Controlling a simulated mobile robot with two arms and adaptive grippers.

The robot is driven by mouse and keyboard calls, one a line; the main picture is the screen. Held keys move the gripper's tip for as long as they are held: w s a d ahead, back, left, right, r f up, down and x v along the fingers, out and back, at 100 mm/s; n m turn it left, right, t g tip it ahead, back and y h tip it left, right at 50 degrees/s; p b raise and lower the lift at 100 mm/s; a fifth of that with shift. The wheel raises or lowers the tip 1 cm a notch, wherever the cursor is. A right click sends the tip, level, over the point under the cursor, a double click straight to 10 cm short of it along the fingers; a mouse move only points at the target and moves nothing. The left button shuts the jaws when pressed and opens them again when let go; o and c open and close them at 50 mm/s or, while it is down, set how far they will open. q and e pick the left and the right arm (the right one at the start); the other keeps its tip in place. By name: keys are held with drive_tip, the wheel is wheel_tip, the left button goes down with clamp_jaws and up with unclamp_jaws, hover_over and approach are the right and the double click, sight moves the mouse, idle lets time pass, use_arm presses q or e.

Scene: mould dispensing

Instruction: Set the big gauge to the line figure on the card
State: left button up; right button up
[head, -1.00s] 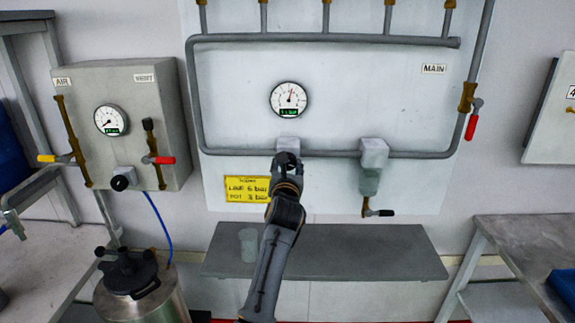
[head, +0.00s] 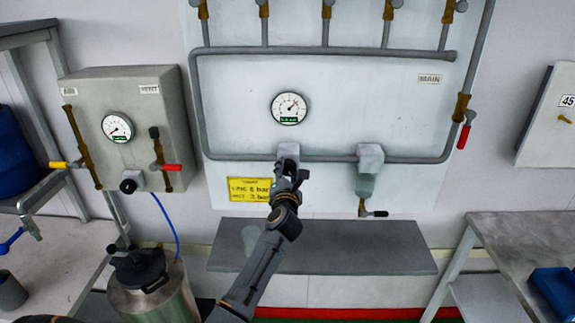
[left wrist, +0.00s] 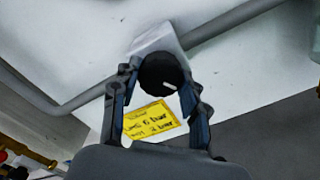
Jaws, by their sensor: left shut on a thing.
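The big gauge (head: 289,108) is a round white dial on the pale main panel; its needle points to the upper right, and its small green readout is too blurred to read. The yellow card (head: 250,189), also in the left wrist view (left wrist: 152,120), seems to read LINE 6 bar and POT 3 bar. Below the gauge, a pale regulator block (head: 288,150) sits on the pipe. My left gripper (head: 290,173) is shut on its black knob (left wrist: 158,72), whose white mark shows between the fingers. My right gripper is out of view.
A grey air box (head: 135,125) with a smaller gauge (head: 117,127) hangs at left, above a metal pot (head: 150,290). A second block with a bowl and tap (head: 368,180) is right of my gripper. A grey shelf (head: 350,245) lies below.

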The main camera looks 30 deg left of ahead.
use_arm(q)
drive_tip(key=shift+f, duration=0.1)
idle(0.4)
drive_tip(key=o, duration=1.1)
drive_tip(key=shift+o, duration=0.2)
drive_tip(key=v, duration=1.2)
